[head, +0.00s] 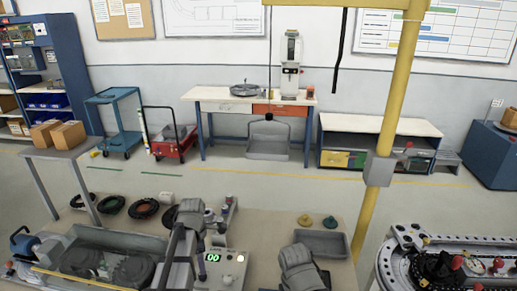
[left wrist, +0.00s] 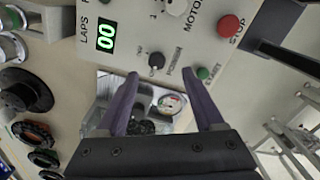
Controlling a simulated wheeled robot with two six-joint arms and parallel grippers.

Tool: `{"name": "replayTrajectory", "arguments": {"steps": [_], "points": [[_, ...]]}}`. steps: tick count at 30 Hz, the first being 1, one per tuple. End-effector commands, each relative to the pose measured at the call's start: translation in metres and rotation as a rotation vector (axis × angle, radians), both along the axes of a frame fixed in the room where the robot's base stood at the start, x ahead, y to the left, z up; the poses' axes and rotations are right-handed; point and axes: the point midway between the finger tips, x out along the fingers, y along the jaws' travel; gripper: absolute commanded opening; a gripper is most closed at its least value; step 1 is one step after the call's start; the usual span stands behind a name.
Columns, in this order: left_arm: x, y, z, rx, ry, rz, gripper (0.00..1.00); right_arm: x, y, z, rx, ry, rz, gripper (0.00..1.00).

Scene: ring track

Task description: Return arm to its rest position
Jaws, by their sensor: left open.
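My left gripper (head: 190,209) is raised over the bench beside the control box (head: 222,270), in the lower middle of the head view. In the left wrist view, its two purple fingers (left wrist: 165,95) are spread apart with nothing between them. The control box (left wrist: 150,30) lies just beyond the fingertips, with a green 00 laps display, a dark knob, a red stop button (left wrist: 230,26) and a green start button (left wrist: 203,73). My right arm's end (head: 297,268) shows at the bottom centre; its fingers cannot be made out.
A ring track (head: 385,268) with red-topped parts stands at the lower right. A grey machine tray (head: 100,240) is at the lower left, with several dark rings (head: 145,208) behind it. A grey bin (head: 322,243) sits right of centre, and a yellow post (head: 398,90) rises near the ring track.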

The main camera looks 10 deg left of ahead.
Motion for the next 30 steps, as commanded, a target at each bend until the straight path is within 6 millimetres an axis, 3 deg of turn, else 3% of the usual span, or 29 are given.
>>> {"name": "replayTrajectory", "arguments": {"steps": [5, 12, 18, 24, 30], "points": [[-0.027, -0.051, 0.000, 0.013, 0.016, -0.440, 0.69, 0.000, 0.000, 0.000, 0.000, 0.000, 0.000, 0.50], [-0.075, -0.122, 0.000, 0.029, 0.057, -1.228, 0.69, 0.000, 0.000, 0.000, 0.000, 0.000, 0.000, 0.50], [-0.115, -0.163, 0.000, 0.032, 0.097, -1.812, 0.69, 0.000, 0.000, -0.001, 0.000, 0.000, 0.000, 0.50], [-0.138, -0.183, 0.001, 0.028, 0.129, -2.167, 0.69, 0.000, 0.000, -0.001, 0.000, 0.000, 0.000, 0.50], [-0.144, -0.188, 0.001, 0.024, 0.139, -2.276, 0.69, 0.000, 0.000, -0.001, 0.000, 0.000, 0.000, 0.50]]}}
